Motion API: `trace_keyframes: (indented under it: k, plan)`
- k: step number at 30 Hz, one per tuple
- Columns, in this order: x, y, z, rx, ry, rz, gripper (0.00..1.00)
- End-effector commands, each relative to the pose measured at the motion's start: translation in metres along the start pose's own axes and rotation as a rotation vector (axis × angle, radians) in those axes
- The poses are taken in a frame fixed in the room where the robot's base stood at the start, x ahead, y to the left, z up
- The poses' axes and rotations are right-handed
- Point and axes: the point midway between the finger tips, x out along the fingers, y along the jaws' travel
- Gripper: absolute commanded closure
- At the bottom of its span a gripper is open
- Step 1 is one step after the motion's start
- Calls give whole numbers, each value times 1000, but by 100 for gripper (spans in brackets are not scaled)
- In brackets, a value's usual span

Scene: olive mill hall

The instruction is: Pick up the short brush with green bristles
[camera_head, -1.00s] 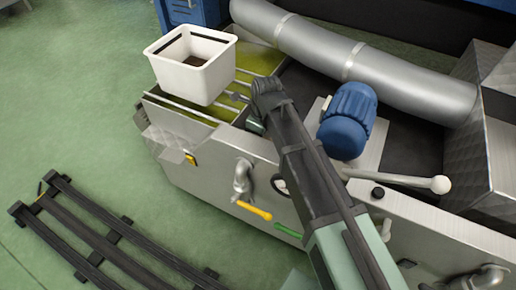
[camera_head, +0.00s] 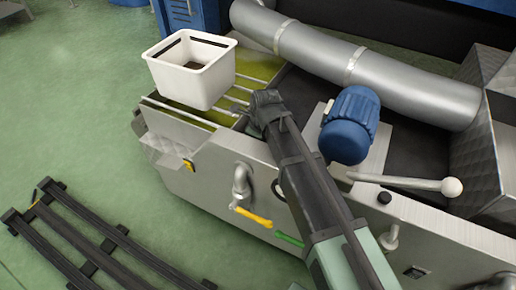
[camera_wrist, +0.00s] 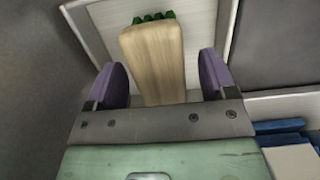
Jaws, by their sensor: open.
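The brush (camera_wrist: 153,58) shows in the wrist view as a pale wooden block with a narrow fringe of green bristles at its far end. My gripper (camera_wrist: 163,75) is open, with one purple finger on each side of the block. Gaps show between the block and both fingers. The near end of the block is hidden behind the gripper body. In the head view my gripper (camera_head: 242,110) is small and partly hidden by my wrist, over the machine's front-left corner. I cannot make out the brush there.
A white bin (camera_head: 174,84) with something dark inside stands left of my gripper, above rails over a yellow-green trough (camera_head: 205,113). A blue motor (camera_head: 349,125), a white-knobbed lever (camera_head: 420,184) and a silver duct (camera_head: 350,62) lie right of it. A dark slatted rack (camera_head: 75,240) is on the floor.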

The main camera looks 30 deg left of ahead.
Motion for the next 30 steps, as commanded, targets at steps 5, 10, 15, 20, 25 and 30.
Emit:
trace_keyframes:
  k: [5, 10, 15, 20, 25, 30]
  plan:
    - [0, 0, 0, 0, 0, 0, 36]
    - [0, 0, 0, 0, 0, 0, 62]
    - [0, 0, 0, 0, 0, 0, 78]
    - [-1, 0, 0, 0, 0, 0, 78]
    - [-10, 0, 1, 0, 0, 0, 78]
    - [-38, 0, 5, 0, 0, 0, 78]
